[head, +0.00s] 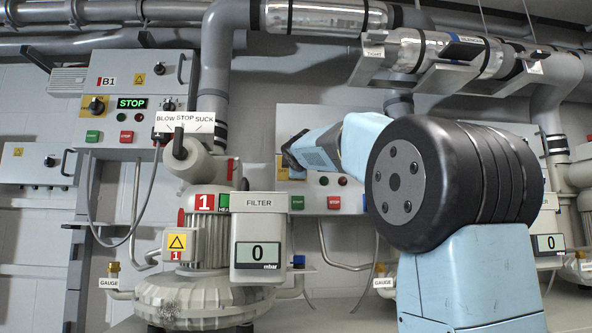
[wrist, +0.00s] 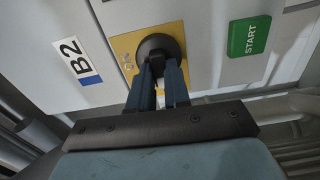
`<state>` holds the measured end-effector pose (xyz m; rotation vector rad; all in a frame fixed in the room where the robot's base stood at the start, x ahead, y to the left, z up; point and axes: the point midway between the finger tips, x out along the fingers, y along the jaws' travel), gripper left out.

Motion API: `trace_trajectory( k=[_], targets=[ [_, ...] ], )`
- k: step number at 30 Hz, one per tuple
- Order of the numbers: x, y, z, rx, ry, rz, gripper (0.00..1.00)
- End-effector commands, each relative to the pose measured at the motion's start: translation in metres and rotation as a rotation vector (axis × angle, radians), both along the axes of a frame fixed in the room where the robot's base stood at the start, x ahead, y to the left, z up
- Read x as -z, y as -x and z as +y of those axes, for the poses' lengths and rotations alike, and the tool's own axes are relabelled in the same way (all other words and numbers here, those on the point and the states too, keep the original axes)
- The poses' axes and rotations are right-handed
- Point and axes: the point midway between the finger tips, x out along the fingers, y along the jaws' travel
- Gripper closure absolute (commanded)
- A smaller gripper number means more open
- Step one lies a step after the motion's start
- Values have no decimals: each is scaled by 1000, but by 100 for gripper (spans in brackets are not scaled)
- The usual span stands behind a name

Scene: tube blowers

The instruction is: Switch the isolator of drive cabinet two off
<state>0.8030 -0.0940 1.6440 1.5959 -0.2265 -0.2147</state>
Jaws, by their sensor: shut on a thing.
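Drive cabinet two is the grey box (head: 300,117) behind my arm in the head view; the arm hides much of its front. In the wrist view its B2 label (wrist: 77,61) is left of a yellow plate (wrist: 124,46) that carries the round black isolator knob (wrist: 155,44). My gripper (wrist: 160,68) is shut on the knob's grip, one finger on each side. In the head view my gripper (head: 292,152) reaches the cabinet's left part, and the knob is hidden behind it. The fingers cover part of the knob, so its exact setting is unclear.
A green START button (wrist: 249,37) is right of the knob. Cabinet B1 (head: 110,75) hangs at the left, with its own knob and a lit STOP display (head: 132,103). Blower one (head: 195,240) and its filter box (head: 260,245) stand below. Pipes run overhead.

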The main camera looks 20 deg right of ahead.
Motion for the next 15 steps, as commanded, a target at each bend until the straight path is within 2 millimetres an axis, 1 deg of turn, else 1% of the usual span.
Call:
trace_trajectory(
  k=[1,15],
  targets=[
    [5,-2,2,-1,11,12,100],
    [7,-2,2,-1,49,26,100]
  ],
)
